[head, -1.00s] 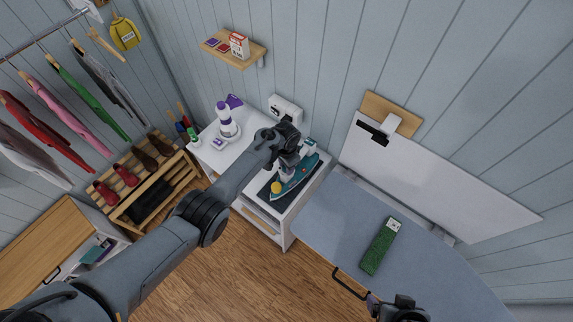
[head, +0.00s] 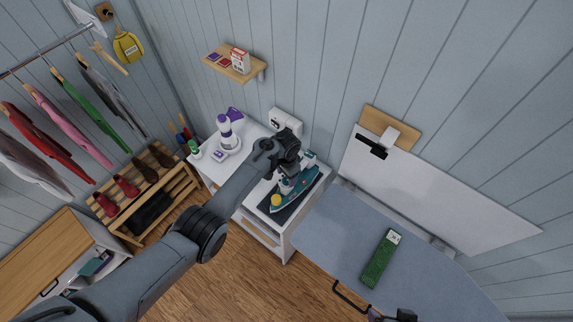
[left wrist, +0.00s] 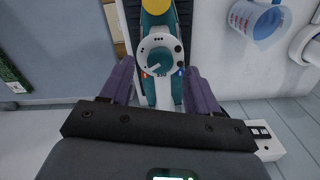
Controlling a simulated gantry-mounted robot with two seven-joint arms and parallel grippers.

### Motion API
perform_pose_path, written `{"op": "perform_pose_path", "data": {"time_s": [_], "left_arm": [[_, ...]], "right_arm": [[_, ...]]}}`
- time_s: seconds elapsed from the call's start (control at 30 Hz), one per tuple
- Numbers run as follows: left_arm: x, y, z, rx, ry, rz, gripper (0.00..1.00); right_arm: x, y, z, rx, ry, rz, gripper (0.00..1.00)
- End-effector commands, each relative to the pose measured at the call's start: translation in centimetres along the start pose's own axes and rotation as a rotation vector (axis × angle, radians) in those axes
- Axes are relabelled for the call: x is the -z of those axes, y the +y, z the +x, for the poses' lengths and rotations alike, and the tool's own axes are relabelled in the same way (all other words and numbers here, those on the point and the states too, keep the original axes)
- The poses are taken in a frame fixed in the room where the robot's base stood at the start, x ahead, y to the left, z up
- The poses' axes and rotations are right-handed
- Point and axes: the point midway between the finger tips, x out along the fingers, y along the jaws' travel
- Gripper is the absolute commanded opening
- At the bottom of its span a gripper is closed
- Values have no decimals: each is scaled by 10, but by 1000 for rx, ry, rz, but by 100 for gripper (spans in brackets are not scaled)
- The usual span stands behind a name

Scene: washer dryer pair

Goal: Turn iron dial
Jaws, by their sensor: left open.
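A teal and white iron (head: 296,190) lies on a dark pad on the small white cabinet, with a yellow part at its front end. In the left wrist view the iron's round white dial (left wrist: 160,64) shows, with a teal pointer, between two small dark and coloured buttons. My left gripper (left wrist: 160,85) has its two purple-grey fingers apart, with the dial in line with the gap between them. I cannot tell whether the fingers touch it. In the head view the left gripper (head: 286,178) is over the iron and hides part of it. My right gripper (head: 395,314) shows only partly at the bottom edge.
A grey-blue ironing board (head: 345,225) with a green box (head: 381,258) stands to the right. A wall outlet (head: 284,121) is behind the iron. The wooden floor in front is clear.

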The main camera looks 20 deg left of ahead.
Motion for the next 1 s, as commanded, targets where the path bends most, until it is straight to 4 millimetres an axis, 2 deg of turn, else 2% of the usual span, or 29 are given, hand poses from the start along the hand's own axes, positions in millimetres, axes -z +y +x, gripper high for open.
{"op": "perform_pose_path", "data": {"time_s": [0.03, 0.3, 0.5, 0.7, 1.0], "left_arm": [[0, 0, -11, 1, 3, 0, 61], [0, 0, -56, 0, 3, -1, 61], [0, 0, -78, 0, 1, 0, 61], [-1, 0, -85, 0, 0, 0, 61], [0, 0, -86, 0, -1, 0, 61]], "right_arm": [[2, 0, -5, 0, 0, 0, 89], [3, 0, -8, 0, 0, 0, 89], [2, 0, -8, 0, 0, 0, 89], [2, 0, -8, 0, 0, 0, 89], [2, 0, -8, 0, 0, 0, 89]]}}
